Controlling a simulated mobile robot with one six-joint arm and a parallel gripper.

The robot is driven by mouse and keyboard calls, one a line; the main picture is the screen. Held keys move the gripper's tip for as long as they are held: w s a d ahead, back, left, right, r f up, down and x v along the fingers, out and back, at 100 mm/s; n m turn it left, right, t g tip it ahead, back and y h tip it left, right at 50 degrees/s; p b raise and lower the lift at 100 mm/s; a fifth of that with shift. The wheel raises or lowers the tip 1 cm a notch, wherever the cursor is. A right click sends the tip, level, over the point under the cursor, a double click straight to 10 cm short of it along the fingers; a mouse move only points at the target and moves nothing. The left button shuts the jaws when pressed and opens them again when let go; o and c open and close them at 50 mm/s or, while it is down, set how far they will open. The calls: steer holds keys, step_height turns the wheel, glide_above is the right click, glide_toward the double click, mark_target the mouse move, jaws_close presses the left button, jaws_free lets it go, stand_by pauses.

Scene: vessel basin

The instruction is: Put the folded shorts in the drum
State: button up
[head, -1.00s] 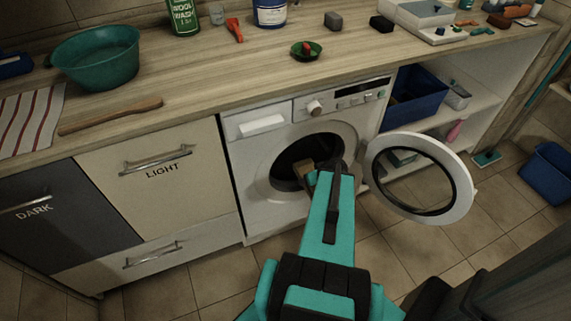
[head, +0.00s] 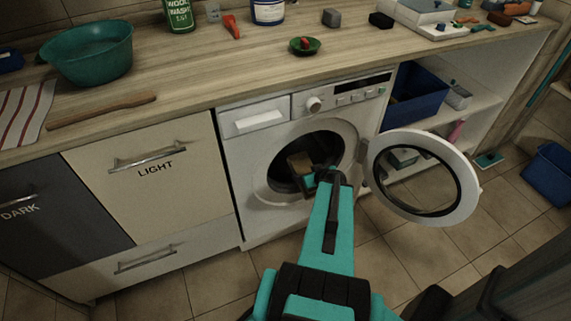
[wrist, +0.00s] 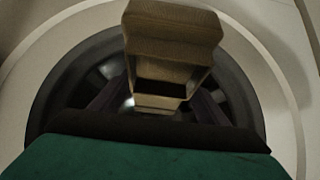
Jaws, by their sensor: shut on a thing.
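The folded shorts (head: 299,163) are a tan, block-like bundle at the mouth of the washing machine's dark drum (head: 326,148). My gripper (head: 309,180) is shut on the shorts and reaches in at the round opening. In the wrist view the shorts (wrist: 172,38) stand out in front of the drum opening (wrist: 62,92). Their lower part and the grip itself are partly hidden. I cannot tell how deep inside the rim they are.
The round door (head: 462,190) hangs open to the right of the opening, close to my arm. The worktop (head: 190,75) above carries a green basin (head: 88,55) and a small green dish (head: 305,47). Floor tiles (head: 190,275) in front are clear.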

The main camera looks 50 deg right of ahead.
mark_target(303, 165)
steer(key=shift+w+d+f+b, duration=0.2)
steer(key=shift+w+b, duration=0.25)
steer(key=shift+b, duration=0.15)
steer(key=w+b, duration=0.1)
steer(key=b, duration=0.1)
steer(key=w+d+b, duration=0.1)
steer(key=b, duration=0.1)
steer(key=shift+w, duration=0.1)
steer(key=w, duration=0.1)
steer(key=w+d, duration=0.1)
steer(key=shift+w, duration=0.35)
steer(key=shift+b, duration=0.9)
steer(key=b, duration=0.3)
steer(key=w+b, duration=0.1)
steer(key=b, duration=0.3)
steer(key=shift+w+d+t, duration=0.3)
steer(key=b, duration=0.7)
steer(key=shift+w+d, duration=0.15)
steer(key=shift+w, duration=0.15)
